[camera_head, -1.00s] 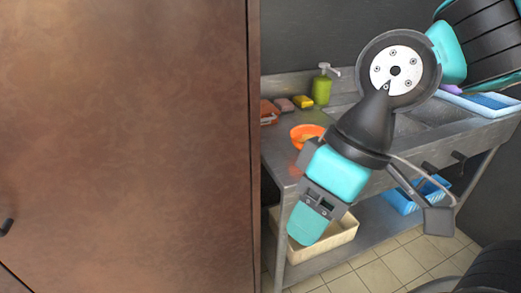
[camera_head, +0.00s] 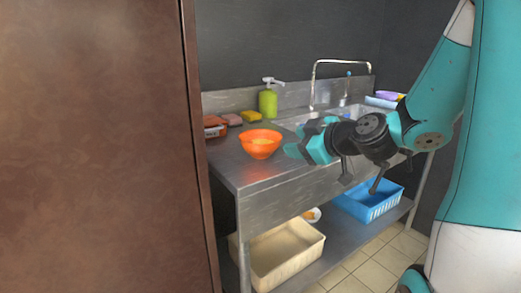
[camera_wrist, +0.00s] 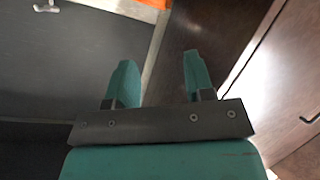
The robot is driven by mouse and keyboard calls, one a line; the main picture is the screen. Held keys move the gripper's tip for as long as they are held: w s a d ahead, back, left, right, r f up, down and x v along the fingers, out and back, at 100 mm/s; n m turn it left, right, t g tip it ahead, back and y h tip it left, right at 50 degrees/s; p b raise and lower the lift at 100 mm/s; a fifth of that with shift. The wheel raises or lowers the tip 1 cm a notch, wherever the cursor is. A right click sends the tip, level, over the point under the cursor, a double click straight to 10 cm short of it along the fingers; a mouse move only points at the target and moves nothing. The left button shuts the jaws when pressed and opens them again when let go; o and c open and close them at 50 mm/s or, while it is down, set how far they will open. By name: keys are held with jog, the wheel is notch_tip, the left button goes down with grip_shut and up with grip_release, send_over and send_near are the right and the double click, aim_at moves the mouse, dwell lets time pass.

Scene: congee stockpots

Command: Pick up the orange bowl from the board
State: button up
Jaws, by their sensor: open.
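The orange bowl (camera_head: 260,144) stands upright on the metal counter (camera_head: 240,172), near its left end, with something pale yellowish inside. An orange patch, likely this bowl, is cut off at the top edge of the wrist view (camera_wrist: 153,3). My gripper (camera_head: 292,150) is just to the right of the bowl in the head view, its fingers pointing left toward it. It looks apart from the bowl. In the wrist view my gripper (camera_wrist: 156,75) has its two teal fingers spread with nothing between them. I cannot make out a separate board under the bowl.
A green soap bottle (camera_head: 268,103) and several sponges (camera_head: 233,119) stand behind the bowl. A sink with a tall faucet (camera_head: 314,80) is to the right. A brown cabinet (camera_head: 95,150) fills the left. A cream bin (camera_head: 285,255) and blue basket (camera_head: 370,202) sit on the lower shelf.

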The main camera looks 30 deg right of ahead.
aim_at(261, 145)
jog(key=p+x, duration=0.8)
jog(key=x, duration=0.3)
jog(key=shift+a+r, duration=0.15)
jog(key=shift+w+p, duration=0.45)
jog(key=shift+p, duration=0.25)
jog(key=p+x, duration=0.3)
jog(key=x, duration=0.1)
jog(key=shift+r+p, duration=0.2)
jog(key=shift+p, duration=0.15)
jog(key=shift+w+f, duration=0.2)
jog(key=shift+f, duration=0.05)
jog(key=shift+c, duration=0.3)
grip_shut()
